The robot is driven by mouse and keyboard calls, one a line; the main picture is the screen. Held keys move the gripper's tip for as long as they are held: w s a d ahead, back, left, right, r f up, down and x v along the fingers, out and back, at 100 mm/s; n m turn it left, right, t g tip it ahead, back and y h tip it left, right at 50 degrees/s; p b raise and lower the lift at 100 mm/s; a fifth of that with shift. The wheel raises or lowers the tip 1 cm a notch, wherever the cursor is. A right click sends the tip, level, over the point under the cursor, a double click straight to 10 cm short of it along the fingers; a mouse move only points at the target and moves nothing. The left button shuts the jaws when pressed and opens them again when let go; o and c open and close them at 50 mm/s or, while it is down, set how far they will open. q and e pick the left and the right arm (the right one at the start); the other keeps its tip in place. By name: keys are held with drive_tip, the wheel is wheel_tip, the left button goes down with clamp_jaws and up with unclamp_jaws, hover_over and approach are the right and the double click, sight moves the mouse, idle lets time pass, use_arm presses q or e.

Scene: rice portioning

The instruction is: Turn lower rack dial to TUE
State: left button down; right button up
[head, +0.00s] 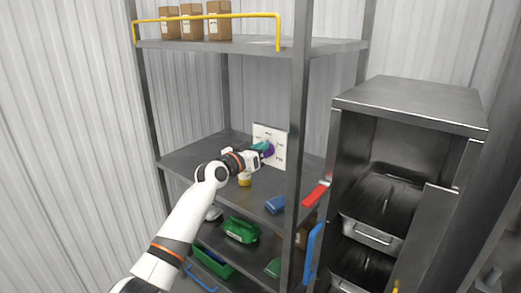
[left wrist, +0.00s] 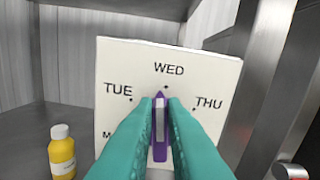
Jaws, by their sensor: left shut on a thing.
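The dial is a purple knob (left wrist: 160,135) with a pale stripe, on a white panel (left wrist: 215,75) marked TUE, WED and THU, with another label partly hidden at lower left. The knob stands upright, its tip towards the dot under WED. The panel (head: 262,131) stands on the middle shelf of the rack in the head view. My left gripper (head: 262,149) is at the panel's front, its teal fingers (left wrist: 160,108) shut on the knob from both sides. The fingers hide the panel's lower part. My right gripper is not in view.
A yellow bottle (left wrist: 62,155) with a white cap stands left of the panel. A blue object (head: 275,205) lies at the shelf's front right. Brown bags (head: 192,22) stand above behind a yellow rail (head: 205,16). A rack post (head: 298,110) is close right. Green bins (head: 241,229) are below.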

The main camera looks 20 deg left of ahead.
use_arm(q)
drive_tip(key=n, duration=0.3)
drive_tip(key=a+n, duration=0.1)
drive_tip(key=n, duration=0.6)
drive_tip(key=shift+w+a+f, duration=0.15)
drive_tip(key=shift+w+f, duration=0.1)
drive_tip(key=shift+f, duration=0.15)
drive_tip(key=c, duration=1.5)
unclamp_jaws()
drive_tip(key=b+v, duration=0.2)
drive_tip(key=v, duration=1)
drive_tip(key=shift+b, duration=0.3)
